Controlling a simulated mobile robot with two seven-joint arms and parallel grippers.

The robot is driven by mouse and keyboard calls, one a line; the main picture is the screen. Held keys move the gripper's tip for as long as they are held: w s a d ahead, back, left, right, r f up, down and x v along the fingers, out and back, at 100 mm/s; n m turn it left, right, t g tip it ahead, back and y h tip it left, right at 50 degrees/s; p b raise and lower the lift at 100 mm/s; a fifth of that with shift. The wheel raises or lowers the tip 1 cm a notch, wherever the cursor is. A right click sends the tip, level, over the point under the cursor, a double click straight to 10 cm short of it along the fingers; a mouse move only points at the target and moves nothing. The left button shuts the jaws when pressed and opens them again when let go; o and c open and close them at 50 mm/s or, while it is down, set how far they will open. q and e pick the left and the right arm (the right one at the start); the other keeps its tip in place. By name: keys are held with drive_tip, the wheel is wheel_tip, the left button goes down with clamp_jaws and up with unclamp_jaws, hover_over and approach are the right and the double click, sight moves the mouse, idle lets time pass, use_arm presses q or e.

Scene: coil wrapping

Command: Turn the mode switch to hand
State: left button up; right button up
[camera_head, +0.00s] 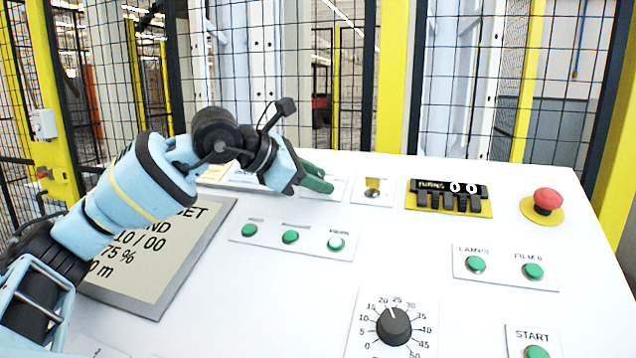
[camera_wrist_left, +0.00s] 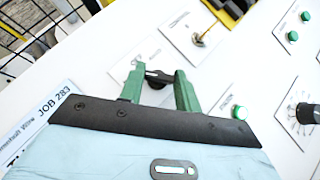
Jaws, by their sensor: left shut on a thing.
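The mode switch (camera_wrist_left: 158,79) is a small black knob on a white label plate, seen in the left wrist view between two green fingers. My left gripper (camera_head: 317,180) reaches over the panel from the left and its fingers are shut on the knob. In the head view the fingers hide the knob, and only part of its white plate (camera_head: 335,192) shows. The plate's lettering is too blurred to read, so I cannot tell which position the switch points to. My right gripper is not in view.
A key switch (camera_head: 373,189) sits just right of the plate, then a counter (camera_head: 449,198) and a red emergency button (camera_head: 547,200). Green buttons (camera_head: 290,237) and a dial (camera_head: 394,326) are nearer. A display (camera_head: 150,262) lies under my left arm. A fence stands behind.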

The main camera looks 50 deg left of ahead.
use_arm(q)
drive_tip(key=shift+d+f+n+t+y, duration=0.1)
drive_tip(key=shift+n+t+y, duration=0.2)
drive_tip(key=shift+n+y, duration=0.6)
drive_tip(key=shift+n, duration=0.3)
drive_tip(key=o, duration=1)
drive_tip(key=shift+s+b, duration=0.1)
drive_tip(key=shift+b, duration=0.2)
